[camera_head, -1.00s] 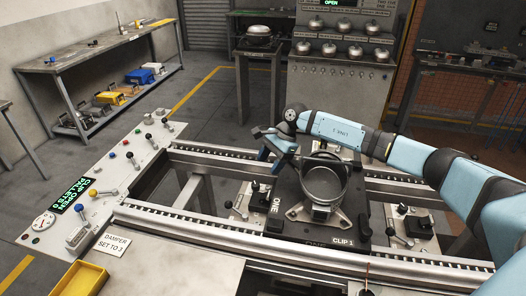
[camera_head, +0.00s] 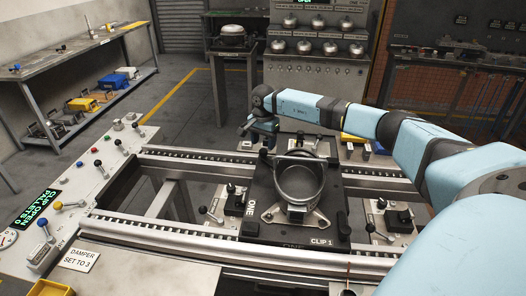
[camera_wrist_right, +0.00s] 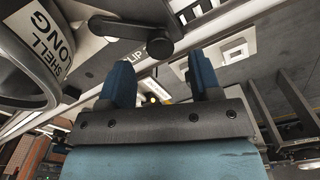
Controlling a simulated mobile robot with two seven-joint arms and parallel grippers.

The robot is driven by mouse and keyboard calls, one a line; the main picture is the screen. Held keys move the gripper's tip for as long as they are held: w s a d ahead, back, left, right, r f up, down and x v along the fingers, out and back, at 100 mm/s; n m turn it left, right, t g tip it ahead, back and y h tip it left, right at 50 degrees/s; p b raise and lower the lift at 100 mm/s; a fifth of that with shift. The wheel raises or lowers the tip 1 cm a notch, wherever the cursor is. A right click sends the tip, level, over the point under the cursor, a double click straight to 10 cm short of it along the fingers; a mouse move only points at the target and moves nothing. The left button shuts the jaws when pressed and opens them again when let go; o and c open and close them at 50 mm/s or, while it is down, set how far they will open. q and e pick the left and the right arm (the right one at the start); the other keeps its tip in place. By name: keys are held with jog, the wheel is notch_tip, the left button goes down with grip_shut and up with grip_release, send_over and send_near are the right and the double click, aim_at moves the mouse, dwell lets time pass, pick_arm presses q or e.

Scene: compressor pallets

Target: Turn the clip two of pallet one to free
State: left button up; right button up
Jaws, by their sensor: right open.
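Pallet one is a black plate (camera_head: 333,222) marked ONE and CLIP 1 on the rails, with a grey metal shell (camera_head: 298,182) on it. My right gripper (camera_head: 262,132) hangs at the pallet's far left corner. In the right wrist view my right gripper (camera_wrist_right: 163,80) has its two blue fingers apart with nothing between them. Just beyond them is a dark clip lever (camera_wrist_right: 130,27) with a round knob and a partly covered CLIP label beneath; its number is hidden. The shell (camera_wrist_right: 40,55), labelled SHELL LONG, stands at the left. My left gripper is out of view.
A control panel (camera_head: 88,185) with coloured levers and a CLIP OPEN PALLETS 0 display runs along the left. Metal rails (camera_head: 190,228) border the pallet front and back. Small black lever units (camera_head: 236,203) stand beside the pallet. A cabinet with several metal domes stands behind.

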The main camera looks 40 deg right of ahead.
aim_at(263, 150)
jog(key=shift+f, duration=2.2)
jog(key=shift+c, duration=0.2)
grip_shut()
